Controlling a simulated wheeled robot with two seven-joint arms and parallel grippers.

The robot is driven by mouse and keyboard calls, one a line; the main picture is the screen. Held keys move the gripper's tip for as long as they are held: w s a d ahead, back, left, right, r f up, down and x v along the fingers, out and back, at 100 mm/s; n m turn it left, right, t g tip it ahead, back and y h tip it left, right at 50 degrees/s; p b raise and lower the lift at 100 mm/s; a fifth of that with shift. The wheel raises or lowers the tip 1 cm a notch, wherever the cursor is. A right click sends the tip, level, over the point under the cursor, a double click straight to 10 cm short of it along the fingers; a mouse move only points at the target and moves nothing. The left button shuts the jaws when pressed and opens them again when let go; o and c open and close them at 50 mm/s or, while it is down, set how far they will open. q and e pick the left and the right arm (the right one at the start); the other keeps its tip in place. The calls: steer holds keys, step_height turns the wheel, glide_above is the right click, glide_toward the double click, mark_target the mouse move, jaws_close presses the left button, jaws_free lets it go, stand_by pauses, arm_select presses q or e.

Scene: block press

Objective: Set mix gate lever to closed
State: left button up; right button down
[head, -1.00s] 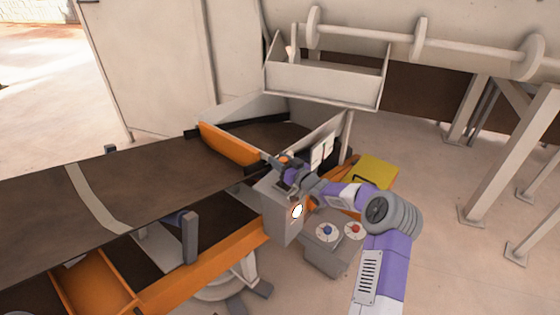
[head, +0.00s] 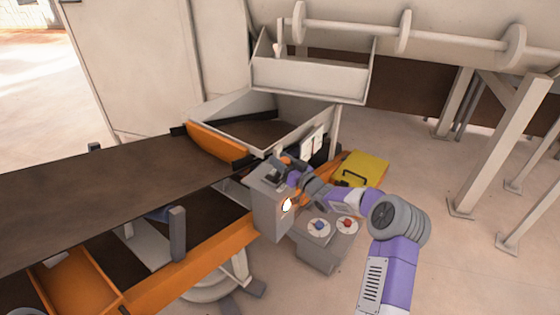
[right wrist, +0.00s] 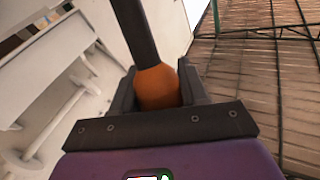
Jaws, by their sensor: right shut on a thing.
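The lever shows in the right wrist view as a dark shaft (right wrist: 135,30) with an orange knob (right wrist: 157,86). The knob sits between the two fingers of my right gripper (right wrist: 160,92), which is shut on it. In the head view my right gripper (head: 284,167) is above the grey lever box (head: 271,212), beside the belt. It hides most of the lever there, so its exact angle is hard to tell. An orange gate panel (head: 216,142) stands across the belt to the left of the box. My left gripper is not in view.
A dark conveyor belt (head: 95,192) runs left of the box. A grey pedestal (head: 316,257) with a blue knob (head: 318,225) and a red knob (head: 347,225) stands below my right arm. A yellow case (head: 366,166) lies behind it. Open floor is to the right.

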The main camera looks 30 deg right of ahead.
steer(key=c, duration=1)
jaws_free()
steer(key=shift+d+r, duration=0.15)
steer(key=shift+r, duration=0.25)
steer(key=o, duration=0.4)
steer(key=shift+s, duration=0.15)
steer(key=shift+f, duration=0.1)
steer(key=p+v, duration=0.1)
steer(key=v, duration=0.6)
steer(key=shift+s, duration=0.2)
